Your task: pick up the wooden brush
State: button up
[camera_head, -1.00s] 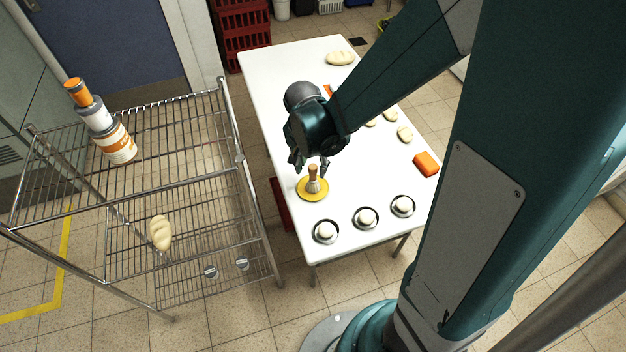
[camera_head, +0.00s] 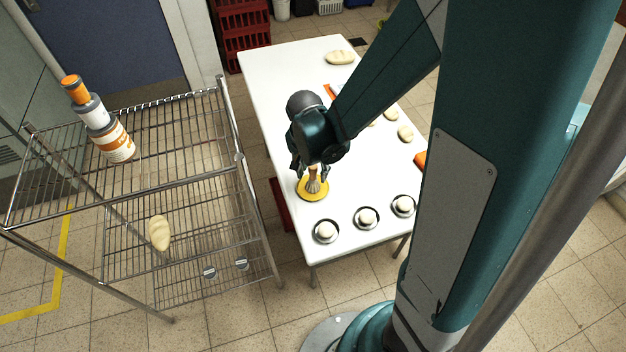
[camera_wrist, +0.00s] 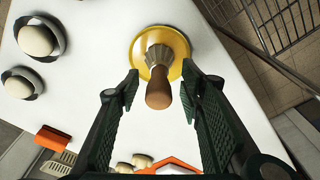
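The wooden brush (camera_head: 313,183) stands upright on a round yellow plate (camera_head: 302,194) near the front left of the white table. In the wrist view its wooden handle (camera_wrist: 159,88) points toward the camera and its bristle end rests over the yellow plate (camera_wrist: 140,48). My gripper (camera_wrist: 160,86) is open, with one finger on each side of the handle and a gap on both sides. In the head view my gripper (camera_head: 312,172) is just above and around the handle, hiding its top.
Several dark dishes with white round pieces, one being this dish (camera_head: 326,231), line the front edge of the white table (camera_head: 275,85). Pale loaves (camera_head: 340,57) and an orange block (camera_head: 420,160) lie farther back and right. A wire rack (camera_head: 190,190) stands to the left.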

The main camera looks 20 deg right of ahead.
aim_at(314, 177)
jog(key=shift+w+d+f+b, duration=0.15)
jog(key=shift+f+b, duration=0.15)
jog(key=shift+f, duration=0.7)
jog(key=shift+d+f+b, duration=0.1)
jog(key=shift+f+b, duration=0.15)
jog(key=shift+f, duration=0.7)
jog(key=shift+c, duration=0.6)
jog(key=c, duration=0.7)
